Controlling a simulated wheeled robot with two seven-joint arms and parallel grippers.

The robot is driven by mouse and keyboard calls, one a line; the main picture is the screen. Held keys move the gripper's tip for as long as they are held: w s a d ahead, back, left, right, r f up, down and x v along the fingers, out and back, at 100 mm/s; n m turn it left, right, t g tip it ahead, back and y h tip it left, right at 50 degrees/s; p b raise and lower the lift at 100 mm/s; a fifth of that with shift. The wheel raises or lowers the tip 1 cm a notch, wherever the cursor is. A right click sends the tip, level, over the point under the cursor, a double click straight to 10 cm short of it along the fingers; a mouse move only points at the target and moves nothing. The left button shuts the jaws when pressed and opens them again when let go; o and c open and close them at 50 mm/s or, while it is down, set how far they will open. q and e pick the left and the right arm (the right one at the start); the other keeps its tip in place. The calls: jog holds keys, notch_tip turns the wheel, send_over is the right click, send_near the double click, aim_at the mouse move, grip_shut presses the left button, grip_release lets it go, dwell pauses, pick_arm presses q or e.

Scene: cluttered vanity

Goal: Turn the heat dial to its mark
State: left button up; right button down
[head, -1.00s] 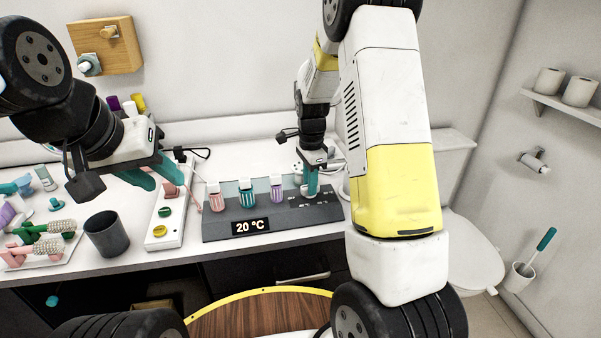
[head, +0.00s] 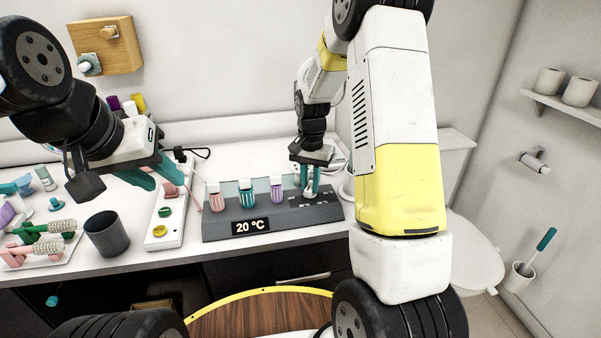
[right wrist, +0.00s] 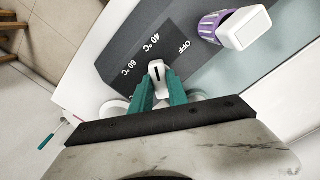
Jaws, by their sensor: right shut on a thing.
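The heat dial is a small white knob with a dark pointer line, on the right end of the dark grey heater panel (head: 270,222). In the head view the dial (head: 309,194) shows partly between my right gripper's fingers. My right gripper (head: 310,182) points down and is shut on it. In the right wrist view the teal fingertips (right wrist: 160,82) clasp the dial (right wrist: 157,67) from both sides. Its pointer line faces the printed labels, roughly between 40 °C and OFF; 60 °C lies further left. The display (head: 251,227) reads 20 °C. My left gripper (head: 160,174) is open and empty.
Several capped bottles stand in the panel, the purple one (head: 277,189) nearest the dial. A white power strip (head: 164,216) and a dark cup (head: 106,234) are left of the panel. Brushes (head: 45,240) lie further left. A toilet (head: 470,250) is right of the counter.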

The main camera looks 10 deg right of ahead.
aim_at(310, 185)
jog(key=n, duration=0.6)
jog(key=shift+n, duration=0.3)
jog(key=n, duration=0.5)
jog(key=shift+n, duration=0.3)
jog(key=c, duration=1.3)
grip_release()
jog(key=shift+r, duration=0.1)
notch_tip(310, 185, up, 8)
jog(key=shift+f, duration=0.25)
jog(key=shift+r, duration=0.1)
